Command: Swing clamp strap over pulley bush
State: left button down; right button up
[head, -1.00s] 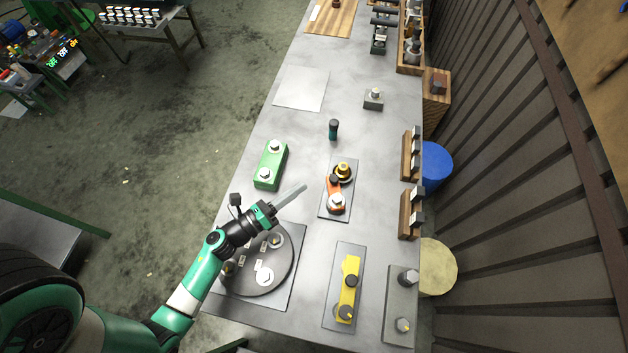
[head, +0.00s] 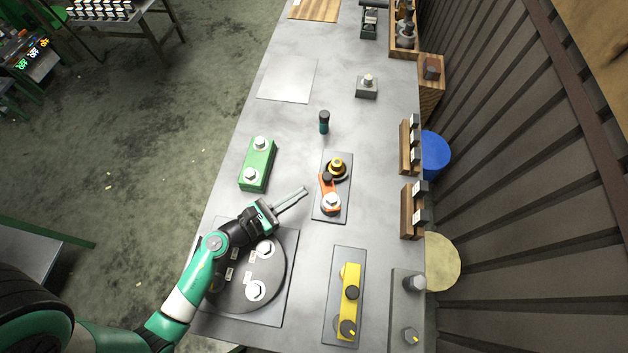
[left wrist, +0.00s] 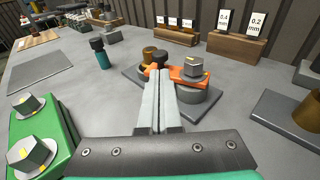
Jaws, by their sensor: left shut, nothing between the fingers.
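The orange clamp strap (head: 323,187) lies on a small grey plate (head: 338,211), held at its near end by a silver hex bolt (head: 331,202) and carrying a dark knob (head: 326,177) at its far end. The brass pulley bush (head: 338,162) stands just beyond the knob; the strap's end is beside it, not over it. My left gripper (head: 304,191) is shut and empty, just left of the strap. In the left wrist view its fingertips (left wrist: 157,82) point at the strap (left wrist: 184,74), and the bush (left wrist: 149,54) is partly hidden behind. I cannot tell whether they touch the strap.
A green block with two bolts (head: 257,165) stands left of the plate. A teal-handled tool (head: 324,122) stands beyond it. A dark round disc (head: 240,290) lies under my left arm, and a yellow bar (head: 350,290) is at the near right. Wooden holders (head: 407,211) line the right edge.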

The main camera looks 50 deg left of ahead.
aim_at(323, 178)
pick_arm(q)
jog(key=w, duration=0.3)
jog(key=w+f, duration=0.1)
jog(key=w, duration=0.1)
jog(key=shift+w+d, duration=0.15)
jog(key=shift+w, duration=0.2)
jog(key=shift+w+r, duration=0.15)
jog(key=shift+w, duration=0.9)
jog(key=shift+s, duration=0.15)
